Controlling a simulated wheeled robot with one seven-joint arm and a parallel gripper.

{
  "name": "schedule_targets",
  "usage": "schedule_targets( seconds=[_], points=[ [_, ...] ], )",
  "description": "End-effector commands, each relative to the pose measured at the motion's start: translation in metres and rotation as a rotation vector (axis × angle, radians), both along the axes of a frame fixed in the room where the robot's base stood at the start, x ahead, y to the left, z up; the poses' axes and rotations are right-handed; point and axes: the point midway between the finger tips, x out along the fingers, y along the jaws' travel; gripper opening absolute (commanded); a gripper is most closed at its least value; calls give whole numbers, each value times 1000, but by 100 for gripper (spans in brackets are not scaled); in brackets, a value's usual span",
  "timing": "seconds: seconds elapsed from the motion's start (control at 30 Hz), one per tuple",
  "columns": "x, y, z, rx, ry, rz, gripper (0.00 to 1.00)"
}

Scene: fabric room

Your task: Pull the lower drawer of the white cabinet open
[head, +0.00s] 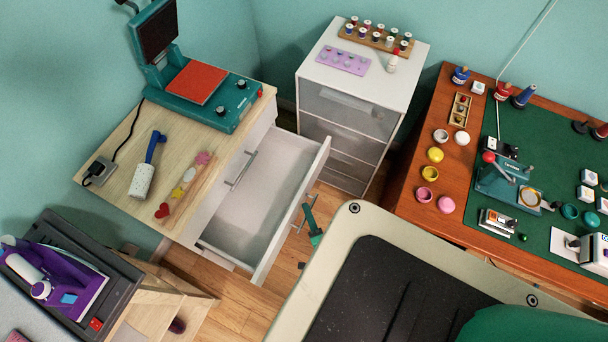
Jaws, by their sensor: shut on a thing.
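The white cabinet (196,230) has a pale wooden top and stands left of centre. Its upper drawer is closed, with a bar handle (241,170) on its front. The lower drawer (292,212) is pulled well out to the right, and its inside looks empty. My gripper (306,214), small and partly hidden, is at the outer face of the lower drawer's front. It is shut on the lower drawer's handle, which is mostly hidden by the drawer front and the fingers.
A teal heat press (205,92), a lint roller (143,180) and a strip with coloured shapes (184,190) lie on the cabinet top. A grey-fronted drawer unit (345,130) stands behind, a wooden worktable (408,190) at right, an iron (62,280) at lower left. Wooden floor shows beside the drawer.

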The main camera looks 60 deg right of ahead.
Motion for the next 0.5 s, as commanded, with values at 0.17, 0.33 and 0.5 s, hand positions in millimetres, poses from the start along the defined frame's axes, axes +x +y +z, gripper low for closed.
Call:
schedule_targets(
  seconds=[0.17, 0.33, 0.5],
  points=[
    [0, 0, 1, 0, -1, -1, 0],
    [0, 0, 0, 0, -1, 0, 17],
    [0, 0, 0, 0, -1, 0, 17]
  ],
)
